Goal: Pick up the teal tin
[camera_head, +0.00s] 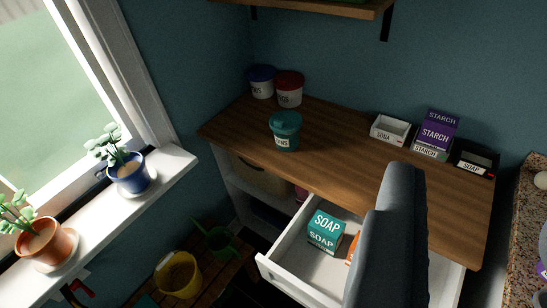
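The teal tin (286,132) stands upright on the brown wooden counter (335,140), near its front edge and left of the middle. It has a pale label and a lid. A dark grey part of my own arm or gripper (390,240) rises at the lower right, in front of the counter and the open drawer. It is apart from the tin, to its right. Fingertips cannot be made out, and nothing is seen held.
A blue-lidded tin (262,82) and a red-lidded tin (289,90) stand behind the teal one. Soda (390,129), starch (437,135) and soap (476,161) boxes stand at right. Below, an open drawer (290,265) holds a teal soap box (325,231). Potted plants line the left windowsill.

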